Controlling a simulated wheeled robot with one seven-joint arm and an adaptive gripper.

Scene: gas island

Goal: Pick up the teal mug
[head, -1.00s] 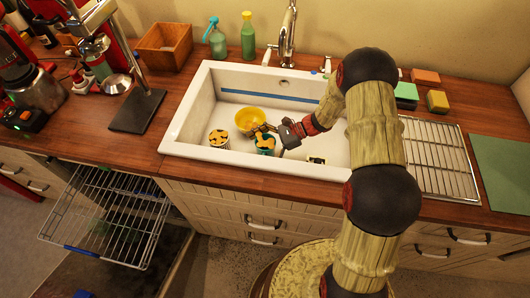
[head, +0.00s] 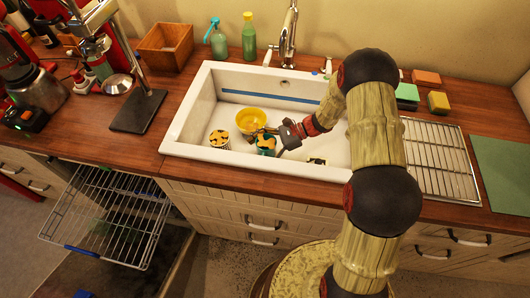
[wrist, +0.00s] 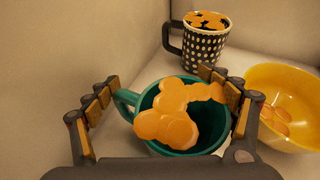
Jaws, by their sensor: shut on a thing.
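The teal mug (wrist: 186,145) stands upright in the white sink, with orange round pieces in its mouth and its handle to the left in the wrist view. It also shows in the head view (head: 267,152), partly behind my gripper. My gripper (wrist: 160,77) is shut on the mug, with one finger on each side of it; the right finger crosses its right rim. The exact contact on the handle side is hard to tell. In the head view my gripper (head: 283,140) reaches in from the right, low in the sink.
A yellow bowl (wrist: 290,90) is close to the mug's right. A black dotted mug (wrist: 204,48) with orange pieces stands behind it in the wrist view. Sink walls (head: 185,115) surround them. A faucet (head: 288,35) rises behind. A small dark object (head: 316,161) lies near the front wall.

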